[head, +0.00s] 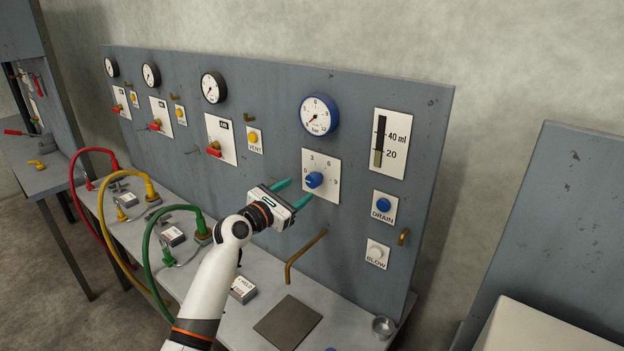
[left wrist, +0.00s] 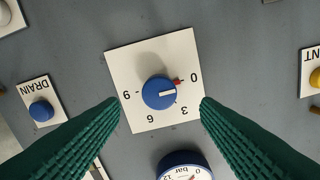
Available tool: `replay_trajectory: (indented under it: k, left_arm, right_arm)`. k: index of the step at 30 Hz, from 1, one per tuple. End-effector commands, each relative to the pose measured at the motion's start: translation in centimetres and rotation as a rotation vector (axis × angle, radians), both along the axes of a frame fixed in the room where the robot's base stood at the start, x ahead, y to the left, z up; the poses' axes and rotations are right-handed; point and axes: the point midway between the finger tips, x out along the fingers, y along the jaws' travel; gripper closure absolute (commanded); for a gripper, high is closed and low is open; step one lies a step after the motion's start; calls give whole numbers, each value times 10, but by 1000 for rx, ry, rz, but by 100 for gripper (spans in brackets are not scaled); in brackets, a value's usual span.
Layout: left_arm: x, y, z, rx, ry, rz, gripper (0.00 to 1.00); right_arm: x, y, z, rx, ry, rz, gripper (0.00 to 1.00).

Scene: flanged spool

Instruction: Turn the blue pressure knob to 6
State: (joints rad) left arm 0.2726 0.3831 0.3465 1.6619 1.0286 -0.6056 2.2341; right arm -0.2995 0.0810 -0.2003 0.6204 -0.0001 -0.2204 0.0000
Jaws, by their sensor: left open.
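The blue pressure knob (head: 314,180) sits on a white dial plate (head: 332,190) marked 0, 3, 6 and 9 on the grey panel. In the left wrist view the blue knob (left wrist: 160,92) is seen with the numbers inverted. My right gripper is not in view.
A blue-rimmed bar gauge (head: 319,116) is above the dial. The DRAIN button (head: 383,205) and BLOW button (head: 377,252) are to the right. A brass pipe (head: 305,257) sticks out below. Red, yellow and green hoses (head: 160,240) loop over the bench at left.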

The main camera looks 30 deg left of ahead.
Motion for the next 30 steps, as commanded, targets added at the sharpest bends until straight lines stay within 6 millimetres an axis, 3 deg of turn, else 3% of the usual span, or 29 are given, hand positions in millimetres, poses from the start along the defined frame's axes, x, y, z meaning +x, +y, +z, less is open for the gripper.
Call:
replay_trajectory:
  k: [3,9,15,24,30]
  left_arm:
    - [26,-2,2,0,1,-1,43]
    - [56,-5,1,2,1,-1,43]
    - [70,-6,-1,3,2,-1,43]
    - [72,-6,-1,4,2,0,43]
    - [72,-6,-1,4,2,0,74]
  right_arm:
    - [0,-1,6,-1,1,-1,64]
    - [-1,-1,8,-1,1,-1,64]
    - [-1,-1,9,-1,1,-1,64]
    - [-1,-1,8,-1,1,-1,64]
    - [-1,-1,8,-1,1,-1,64]
